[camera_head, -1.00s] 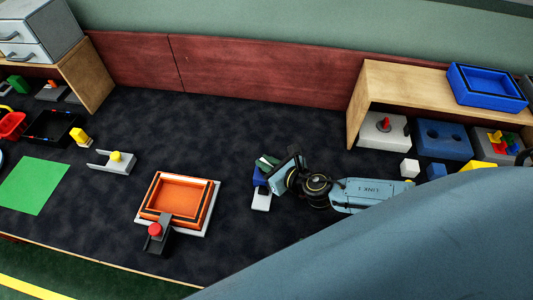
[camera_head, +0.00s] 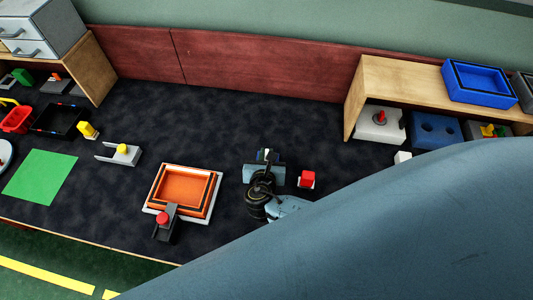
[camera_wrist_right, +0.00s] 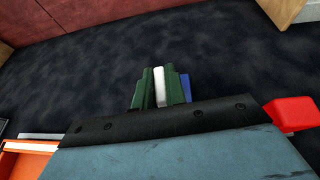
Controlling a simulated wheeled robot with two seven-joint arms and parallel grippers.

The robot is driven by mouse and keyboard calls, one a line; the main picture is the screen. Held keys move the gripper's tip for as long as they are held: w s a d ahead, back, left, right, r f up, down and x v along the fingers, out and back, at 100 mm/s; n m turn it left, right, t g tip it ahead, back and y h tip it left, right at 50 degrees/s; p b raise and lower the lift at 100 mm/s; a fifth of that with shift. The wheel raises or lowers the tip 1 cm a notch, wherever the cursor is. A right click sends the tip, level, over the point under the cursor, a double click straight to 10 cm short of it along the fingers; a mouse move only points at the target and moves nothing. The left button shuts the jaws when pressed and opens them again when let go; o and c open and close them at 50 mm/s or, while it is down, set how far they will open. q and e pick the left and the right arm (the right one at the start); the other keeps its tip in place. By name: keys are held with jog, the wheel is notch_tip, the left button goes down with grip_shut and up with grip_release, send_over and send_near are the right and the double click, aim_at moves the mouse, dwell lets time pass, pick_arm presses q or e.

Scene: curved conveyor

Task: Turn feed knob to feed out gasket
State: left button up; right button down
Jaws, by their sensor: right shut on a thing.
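My right gripper (camera_head: 267,154) is over the middle of the dark table, pointing toward the back. In the right wrist view its green fingers (camera_wrist_right: 160,88) are shut on a small white piece (camera_wrist_right: 160,86), which may be the feed knob. A blue part (camera_wrist_right: 186,88) shows just right of the fingers. The gripper and wrist hide most of what is under them. A red block on a white base (camera_head: 307,178) stands to the right of the gripper; the red part also shows in the wrist view (camera_wrist_right: 293,112). I cannot make out a gasket. My left gripper is not in view.
An orange tray (camera_head: 211,206) with a dark red-knobbed piece (camera_head: 163,220) stands left of my gripper. A wooden shelf (camera_head: 352,100) stands at right. The table behind the gripper is clear.

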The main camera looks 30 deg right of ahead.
jog(key=shift+w+r+m+g+h, duration=0.1)
jog(key=shift+m+g+h, duration=0.2)
jog(key=shift+m+h, duration=0.3)
jog(key=c, duration=1.4)
grip_release()
jog(key=shift+c, duration=0.2)
jog(key=p+v, duration=0.1)
jog(key=v, duration=1.2)
jog(key=shift+s, duration=0.25)
